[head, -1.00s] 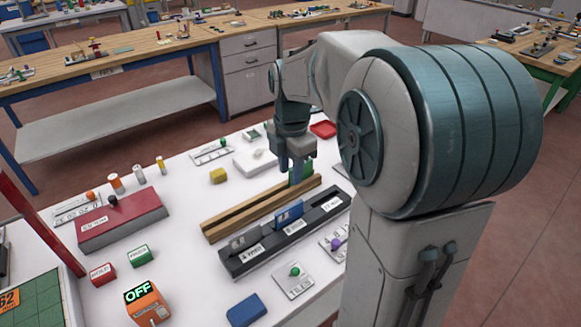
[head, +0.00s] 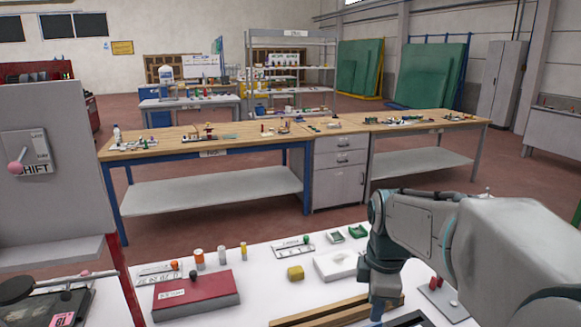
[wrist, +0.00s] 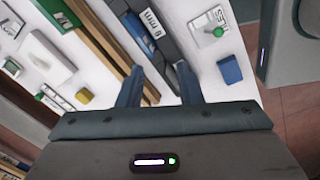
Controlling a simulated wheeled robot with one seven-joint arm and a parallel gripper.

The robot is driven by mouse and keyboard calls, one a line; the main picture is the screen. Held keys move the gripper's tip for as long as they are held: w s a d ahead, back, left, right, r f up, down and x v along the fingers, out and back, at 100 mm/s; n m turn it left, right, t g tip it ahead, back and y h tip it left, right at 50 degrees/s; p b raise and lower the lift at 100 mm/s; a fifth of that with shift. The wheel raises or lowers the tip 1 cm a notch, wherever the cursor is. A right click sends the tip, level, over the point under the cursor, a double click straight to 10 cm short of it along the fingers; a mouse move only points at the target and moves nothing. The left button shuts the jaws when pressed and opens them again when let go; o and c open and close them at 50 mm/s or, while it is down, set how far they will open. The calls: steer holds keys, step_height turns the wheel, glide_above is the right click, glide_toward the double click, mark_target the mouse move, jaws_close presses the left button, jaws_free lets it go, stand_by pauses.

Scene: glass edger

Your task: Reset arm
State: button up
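My gripper (wrist: 158,84) is open in the wrist view, its two blue fingers apart with only white bench top and part of the dark rack behind the gap. In the head view my gripper (head: 384,288) hangs from my arm at the lower right, above the right end of the wooden rails (head: 335,312); its fingertips are hard to make out there. The wooden rails (wrist: 105,45) and the dark slotted rack (wrist: 150,28) also show in the wrist view. Nothing is held.
A blue block (wrist: 230,69) lies right of the rack. A grey machine panel (head: 50,165) stands left; a long wooden workbench (head: 250,135) stands behind.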

steer(key=s+a+f+m+t, duration=0.2)
steer(key=s+m, duration=1)
steer(key=m, duration=0.3)
steer(key=shift+f+m, duration=0.35)
steer(key=shift+m, duration=0.05)
